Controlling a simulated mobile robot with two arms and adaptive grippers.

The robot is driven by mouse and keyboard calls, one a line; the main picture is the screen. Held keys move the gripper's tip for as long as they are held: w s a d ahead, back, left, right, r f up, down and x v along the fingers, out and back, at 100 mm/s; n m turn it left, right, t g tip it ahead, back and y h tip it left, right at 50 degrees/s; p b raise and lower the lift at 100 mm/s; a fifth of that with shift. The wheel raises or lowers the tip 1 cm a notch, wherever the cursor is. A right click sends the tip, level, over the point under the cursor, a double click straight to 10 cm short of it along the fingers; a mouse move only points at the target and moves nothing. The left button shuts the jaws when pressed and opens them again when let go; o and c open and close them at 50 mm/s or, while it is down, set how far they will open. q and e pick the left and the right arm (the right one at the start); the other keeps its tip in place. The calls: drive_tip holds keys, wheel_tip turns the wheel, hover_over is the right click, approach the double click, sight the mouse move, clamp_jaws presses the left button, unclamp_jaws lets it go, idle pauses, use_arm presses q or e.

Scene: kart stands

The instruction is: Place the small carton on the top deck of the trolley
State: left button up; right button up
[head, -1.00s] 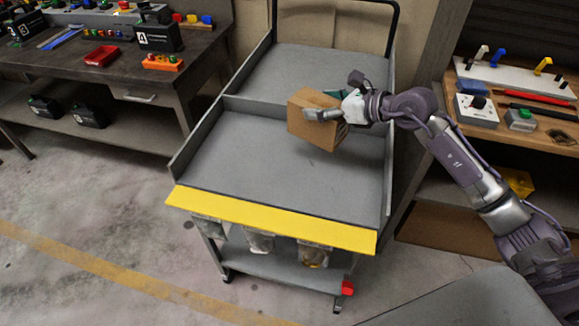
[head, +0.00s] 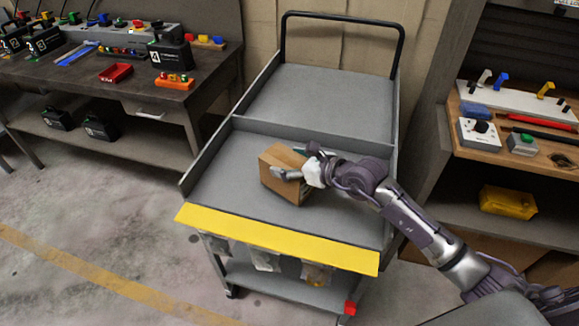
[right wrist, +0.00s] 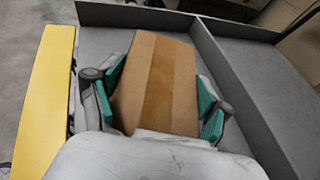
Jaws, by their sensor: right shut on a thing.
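The small carton (head: 283,176) is a brown cardboard box. In the head view it is at the front compartment of the trolley's grey top deck (head: 230,185), slightly tilted in the picture. My right gripper (head: 293,171) is shut on it from the right. In the right wrist view the carton (right wrist: 160,80) fills the space between the teal finger pads of the gripper (right wrist: 158,100). I cannot tell whether its underside touches the deck. My left gripper is not in view.
A yellow strip (head: 270,238) runs along the trolley's front edge, and a low divider (head: 300,132) crosses the deck. The rear compartment (head: 330,98) is empty. A workbench (head: 140,95) stands left, and a shelf with tools (head: 535,140) stands right.

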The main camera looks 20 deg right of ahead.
drive_tip(key=shift+f, duration=1.2)
drive_tip(key=o, duration=1.5)
drive_tip(key=shift+f, duration=0.15)
drive_tip(key=shift+o, duration=0.2)
drive_tip(key=shift+r, duration=0.2)
drive_tip(key=shift+s+d, duration=0.2)
drive_tip(key=shift+s, duration=0.15)
drive_tip(key=b+v, duration=0.1)
drive_tip(key=v, duration=1)
drive_tip(key=shift+b, duration=0.35)
